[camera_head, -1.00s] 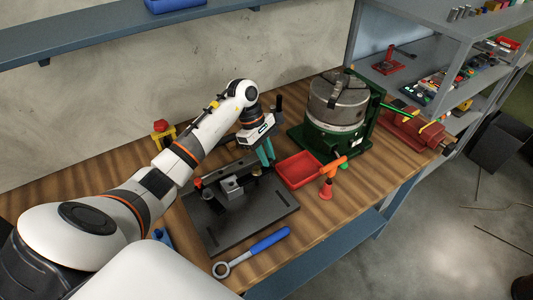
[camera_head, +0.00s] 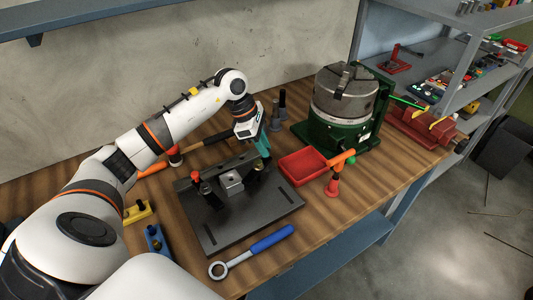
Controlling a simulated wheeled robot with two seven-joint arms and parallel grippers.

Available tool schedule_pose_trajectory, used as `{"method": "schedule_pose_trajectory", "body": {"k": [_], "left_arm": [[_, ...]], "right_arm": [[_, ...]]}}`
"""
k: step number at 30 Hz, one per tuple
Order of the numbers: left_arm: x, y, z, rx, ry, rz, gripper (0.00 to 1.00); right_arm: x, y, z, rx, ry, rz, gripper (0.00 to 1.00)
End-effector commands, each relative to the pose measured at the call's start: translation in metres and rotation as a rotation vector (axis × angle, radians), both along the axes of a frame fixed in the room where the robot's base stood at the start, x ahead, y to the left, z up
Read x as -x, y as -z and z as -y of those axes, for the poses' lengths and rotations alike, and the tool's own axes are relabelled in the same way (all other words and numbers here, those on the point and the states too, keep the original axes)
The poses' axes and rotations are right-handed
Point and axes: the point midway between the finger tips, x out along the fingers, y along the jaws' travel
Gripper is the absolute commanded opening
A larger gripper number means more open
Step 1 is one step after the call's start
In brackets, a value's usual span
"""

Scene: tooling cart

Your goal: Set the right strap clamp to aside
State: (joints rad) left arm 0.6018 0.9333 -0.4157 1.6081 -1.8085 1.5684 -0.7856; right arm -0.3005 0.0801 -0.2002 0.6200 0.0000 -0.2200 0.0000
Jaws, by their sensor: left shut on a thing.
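The right strap clamp (camera_head: 258,166) is a small dark piece at the right end of the black fixture plate (camera_head: 230,229), mostly hidden by my left gripper. My left gripper (camera_head: 264,151), with teal fingers, points down there and is shut on the clamp. The grey block (camera_head: 231,182) sits at the middle of the plate. A dark clamp with a red knob (camera_head: 196,177) stands at its left side. Whether the held clamp still touches the plate cannot be told. My right gripper is out of view.
A red tray (camera_head: 303,167) and an orange-handled tool (camera_head: 335,172) lie to the right. A green-based chuck (camera_head: 342,105) stands behind. A blue-handled wrench (camera_head: 252,252) lies in front. Yellow (camera_head: 138,211) and blue (camera_head: 157,240) pieces lie left of the plate.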

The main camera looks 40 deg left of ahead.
Motion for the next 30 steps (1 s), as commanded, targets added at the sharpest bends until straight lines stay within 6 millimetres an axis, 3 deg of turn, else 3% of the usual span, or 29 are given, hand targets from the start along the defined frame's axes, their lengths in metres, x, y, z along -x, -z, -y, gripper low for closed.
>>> {"method": "schedule_pose_trajectory", "body": {"k": [18, 30], "left_arm": [[0.012, 0.001, -0.02, -0.003, -0.568, 0.005, 0.0], [0.019, 0.0, -0.025, -0.001, -0.795, 0.004, 0.0]], "right_arm": [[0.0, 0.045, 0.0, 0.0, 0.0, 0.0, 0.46], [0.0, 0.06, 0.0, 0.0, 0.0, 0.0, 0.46]]}}
